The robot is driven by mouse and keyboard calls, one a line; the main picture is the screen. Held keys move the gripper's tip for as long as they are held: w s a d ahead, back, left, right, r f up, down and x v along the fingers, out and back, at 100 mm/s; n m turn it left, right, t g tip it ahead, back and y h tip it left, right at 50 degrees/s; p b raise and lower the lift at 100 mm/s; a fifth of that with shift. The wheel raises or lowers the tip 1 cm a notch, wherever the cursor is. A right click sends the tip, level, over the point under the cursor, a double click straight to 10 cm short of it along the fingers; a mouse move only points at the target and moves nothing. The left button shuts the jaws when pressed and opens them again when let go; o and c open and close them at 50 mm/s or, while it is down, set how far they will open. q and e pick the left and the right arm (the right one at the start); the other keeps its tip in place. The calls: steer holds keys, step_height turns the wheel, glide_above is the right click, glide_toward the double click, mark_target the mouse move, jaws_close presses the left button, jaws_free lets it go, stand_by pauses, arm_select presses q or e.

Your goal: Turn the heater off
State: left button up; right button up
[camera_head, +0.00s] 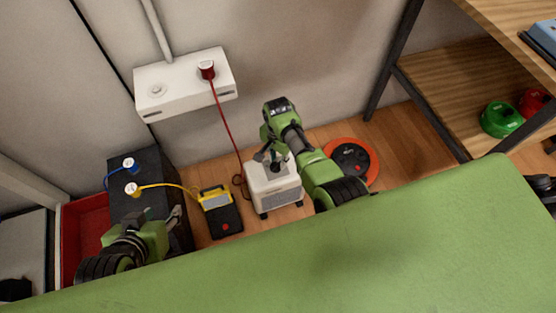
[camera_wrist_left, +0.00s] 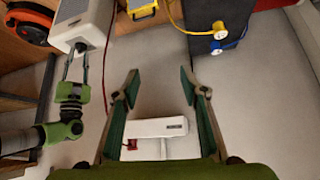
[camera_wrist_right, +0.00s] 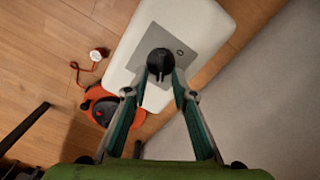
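The heater (camera_head: 262,196) is a small white box on the wooden floor, below the wall socket. Its top has a grey panel with a round black knob (camera_wrist_right: 160,62), plain in the right wrist view. My right gripper (camera_head: 268,155) is over the heater's top, with its fingertips on either side of the knob, seemingly closed on it; how firmly is hard to see. The left wrist view also shows these fingers against the heater (camera_wrist_left: 85,18). My left gripper (camera_wrist_left: 159,69) is open and empty, in front of the dark box.
A white wall socket box (camera_head: 190,85) holds a red plug (camera_head: 207,70), whose red cable runs down by the heater. A yellow-and-black device (camera_head: 220,210) stands left of the heater; an orange reel (camera_head: 372,160) lies to the right. A dark box (camera_head: 150,170) and wooden shelves flank the area.

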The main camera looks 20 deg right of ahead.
arm_select(q)
steer(key=shift+w+d+r, duration=0.2)
steer(key=shift+w+r, duration=0.15)
steer(key=shift+w, duration=0.25)
arm_select(e)
steer(key=shift+f, duration=0.2)
jaws_close()
